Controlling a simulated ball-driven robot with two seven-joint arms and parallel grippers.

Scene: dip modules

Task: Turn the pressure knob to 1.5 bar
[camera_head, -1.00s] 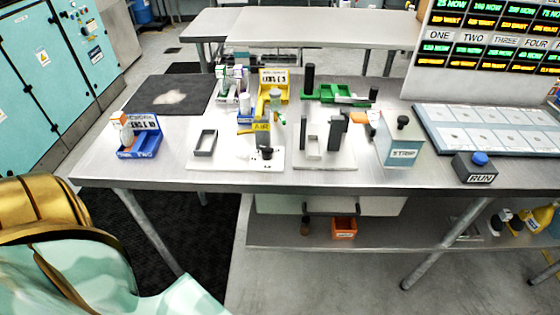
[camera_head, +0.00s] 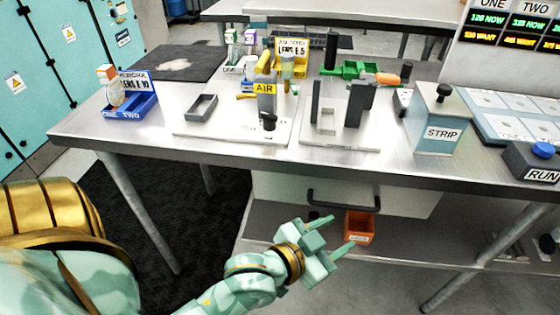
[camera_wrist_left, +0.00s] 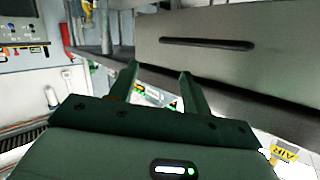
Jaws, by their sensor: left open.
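A black knob (camera_head: 268,121) stands on a white plate at the front of the table, just below the yellow AIR sign (camera_head: 265,89). I take it for the pressure knob; its scale and setting are too small to read. My left gripper (camera_head: 341,234) is low in front of the table, below the tabletop and to the right of the knob. It is open and empty, apart from everything on the table. My right gripper is out of view.
The table's front edge (camera_head: 230,162) and a drawer with a black handle (camera_head: 343,206) lie near my left gripper. An orange bin (camera_head: 359,228) is on the lower shelf. A grey upright fixture (camera_head: 355,105) and the STRIP box (camera_head: 437,130) stand right of the knob.

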